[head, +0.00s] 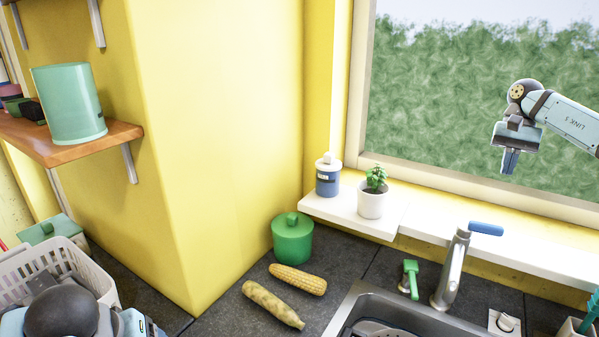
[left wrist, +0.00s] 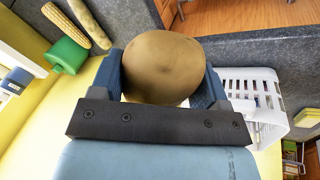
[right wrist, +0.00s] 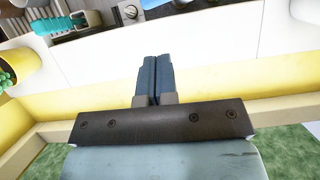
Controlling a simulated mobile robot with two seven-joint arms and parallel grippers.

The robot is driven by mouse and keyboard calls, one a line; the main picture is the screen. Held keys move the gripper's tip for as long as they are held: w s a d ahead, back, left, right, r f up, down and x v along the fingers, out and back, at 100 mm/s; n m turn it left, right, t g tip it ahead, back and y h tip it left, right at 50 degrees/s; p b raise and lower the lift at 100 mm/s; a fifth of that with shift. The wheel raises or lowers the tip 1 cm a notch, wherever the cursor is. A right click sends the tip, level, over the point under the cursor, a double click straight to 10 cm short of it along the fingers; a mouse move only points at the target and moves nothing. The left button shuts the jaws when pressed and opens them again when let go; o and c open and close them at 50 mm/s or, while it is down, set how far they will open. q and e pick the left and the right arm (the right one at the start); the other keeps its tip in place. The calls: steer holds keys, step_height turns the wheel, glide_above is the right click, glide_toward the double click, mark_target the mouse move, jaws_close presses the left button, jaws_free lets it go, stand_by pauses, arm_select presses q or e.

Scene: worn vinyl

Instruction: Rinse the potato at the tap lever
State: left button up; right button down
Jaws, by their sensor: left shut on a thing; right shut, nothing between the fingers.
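My left gripper is shut on a brown potato (left wrist: 163,68) in the left wrist view. In the head view my left arm shows only at the bottom left corner, and the potato is hidden there. My right gripper (head: 509,161) is raised in front of the window, shut and empty; its closed fingers also show in the right wrist view (right wrist: 154,80). The tap (head: 452,268) stands behind the sink (head: 360,297) and has a blue lever (head: 486,229) on top. The right gripper is above the lever, apart from it.
A corn cob (head: 298,279), a long pale vegetable (head: 272,304) and a green lidded pot (head: 292,238) lie left of the sink. A potted plant (head: 372,196) is on the sill. A white basket (head: 62,262) is at left.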

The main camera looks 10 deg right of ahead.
mark_target(480, 230)
arm_select(q)
steer(key=shift+r, duration=0.2)
steer(key=shift+f, duration=0.35)
steer(key=shift+w+f+b, duration=0.1)
steer(key=shift+f+b, duration=0.05)
steer(key=shift+b, duration=0.2)
arm_select(e)
steer(key=w+d+f+n, duration=0.1)
steer(key=w+f+n, duration=0.1)
steer(key=w, duration=0.2)
arm_select(q)
steer(key=shift+f+b, duration=0.35)
steer(key=shift+b, duration=0.05)
step_height(480, 230, up, 2)
steer(key=shift+r+p, duration=0.1)
steer(key=shift+p, duration=0.95)
steer(key=shift+r+p, duration=0.6)
steer(key=shift+s+r, duration=0.1)
steer(key=shift+s, duration=0.1)
steer(key=shift+w, duration=0.1)
arm_select(e)
steer(key=s+a+f, duration=0.4)
steer(key=s+f, duration=0.3)
steer(key=f, duration=0.1)
steer(key=shift+g+h, duration=0.3)
